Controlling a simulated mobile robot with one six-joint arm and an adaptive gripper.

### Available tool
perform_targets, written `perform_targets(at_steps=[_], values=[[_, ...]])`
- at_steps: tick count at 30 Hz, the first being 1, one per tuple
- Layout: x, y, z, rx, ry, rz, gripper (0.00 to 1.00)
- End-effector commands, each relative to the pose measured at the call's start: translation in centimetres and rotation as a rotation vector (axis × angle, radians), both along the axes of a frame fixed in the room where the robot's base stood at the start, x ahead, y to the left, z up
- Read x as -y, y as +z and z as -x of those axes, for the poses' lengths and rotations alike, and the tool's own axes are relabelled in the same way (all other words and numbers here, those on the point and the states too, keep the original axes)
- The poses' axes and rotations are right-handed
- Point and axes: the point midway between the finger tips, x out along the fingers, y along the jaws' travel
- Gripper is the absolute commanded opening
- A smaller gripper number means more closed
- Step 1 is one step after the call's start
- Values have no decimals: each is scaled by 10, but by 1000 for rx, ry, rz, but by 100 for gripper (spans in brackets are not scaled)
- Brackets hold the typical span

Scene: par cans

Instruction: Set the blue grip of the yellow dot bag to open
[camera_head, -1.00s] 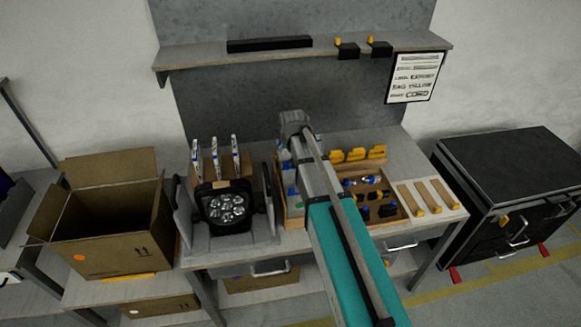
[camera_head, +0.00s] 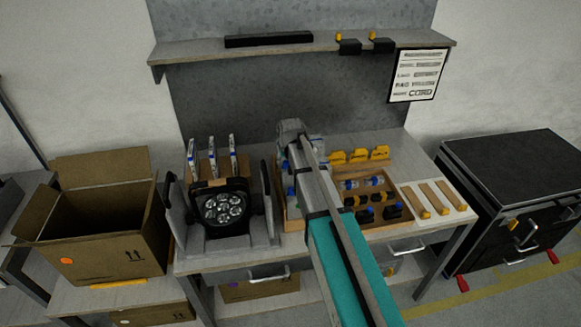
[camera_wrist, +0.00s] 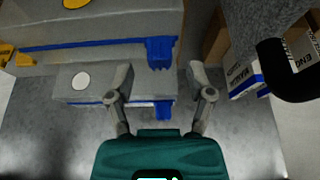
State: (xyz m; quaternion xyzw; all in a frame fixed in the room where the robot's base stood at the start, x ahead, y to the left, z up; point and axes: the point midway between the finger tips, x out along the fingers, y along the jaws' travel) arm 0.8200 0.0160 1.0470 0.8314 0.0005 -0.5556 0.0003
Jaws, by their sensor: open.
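In the wrist view, a grey bag with a yellow dot (camera_wrist: 77,3) lies at the top, partly cut off by the frame. A blue strip runs along its edge, with its blue grip (camera_wrist: 160,53) at the right end. A second grey bag (camera_wrist: 120,80) with a whitish dot lies below it, with another blue strip and blue grip (camera_wrist: 163,109). My gripper (camera_wrist: 159,73) is open and empty. Its fingertips are on either side of the line of the two grips, just below the yellow dot bag's grip in the picture. In the head view my arm hides most of the bags.
A wooden tray (camera_head: 382,222) with small parts lies right of my arm. A black par can (camera_head: 223,208) stands to the left, before several upright labelled packs (camera_head: 213,152). In the wrist view, a black curved part (camera_wrist: 284,75) and labelled boxes (camera_wrist: 243,80) are at right.

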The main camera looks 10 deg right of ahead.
Motion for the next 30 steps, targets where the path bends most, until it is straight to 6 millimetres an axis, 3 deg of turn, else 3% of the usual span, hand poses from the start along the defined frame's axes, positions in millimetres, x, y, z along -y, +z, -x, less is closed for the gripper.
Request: perform_targets(at_steps=[9,23,25,30], values=[[0,-21,-8,0,0,0,69],[0,-23,-10,0,0,0,69],[0,-23,-10,0,0,0,61],[0,-23,-10,0,0,0,30]])
